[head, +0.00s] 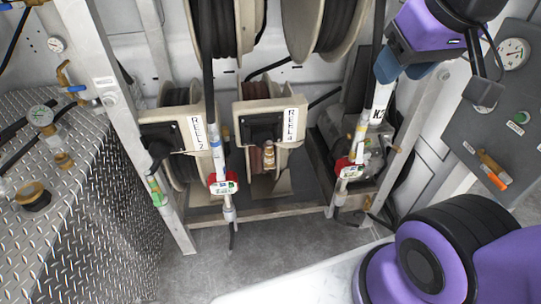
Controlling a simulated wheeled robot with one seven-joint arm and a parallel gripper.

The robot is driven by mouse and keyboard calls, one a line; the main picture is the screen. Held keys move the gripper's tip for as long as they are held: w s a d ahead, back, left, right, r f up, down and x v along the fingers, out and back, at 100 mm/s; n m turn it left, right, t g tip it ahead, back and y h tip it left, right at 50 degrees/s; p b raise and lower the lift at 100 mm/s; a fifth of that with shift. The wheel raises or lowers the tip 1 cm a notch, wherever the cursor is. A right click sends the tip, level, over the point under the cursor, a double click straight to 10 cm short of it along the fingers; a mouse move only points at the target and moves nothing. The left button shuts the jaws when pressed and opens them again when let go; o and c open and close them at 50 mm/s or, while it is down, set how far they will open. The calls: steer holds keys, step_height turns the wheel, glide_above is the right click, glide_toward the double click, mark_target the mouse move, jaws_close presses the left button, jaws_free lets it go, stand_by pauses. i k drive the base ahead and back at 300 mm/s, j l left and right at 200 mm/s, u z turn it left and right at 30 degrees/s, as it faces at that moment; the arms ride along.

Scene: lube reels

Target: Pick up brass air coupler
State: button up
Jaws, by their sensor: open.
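A small brass coupler (268,155) with a pale upper part is upright at the front of the reel labelled REEL 4, below its black outlet, in the middle of the head view. It looks like the brass air coupler, though its fine shape is too small to tell. My gripper (405,69) is at the upper right, with blue-grey fingers spread apart and nothing visible between them. It is well right of and above the brass coupler in the picture, clear of it. Part of the gripper overlaps the hose and grey panel behind.
REEL 2 (183,136) stands left of REEL 4. Hoses with red-tagged control handles (223,184) and (348,170) hang on both sides of the coupler. A steel post (140,140) and diamond-plate tank (95,215) are left. A grey panel (500,120) with gauges is right.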

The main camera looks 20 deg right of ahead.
mark_target(269, 156)
steer(key=i+j+z, duration=0.3)
steer(key=i+j, duration=0.3)
steer(key=i, duration=0.15)
steer(key=k+l+z, duration=0.1)
steer(key=k+l, duration=0.15)
steer(key=k+l+z, duration=0.1)
steer(key=l, duration=0.4)
steer(key=k+l+z, duration=0.1)
steer(key=k+l, duration=0.2)
steer(key=k+l+z, duration=0.1)
steer(key=l, duration=0.4)
steer(key=k, duration=0.1)
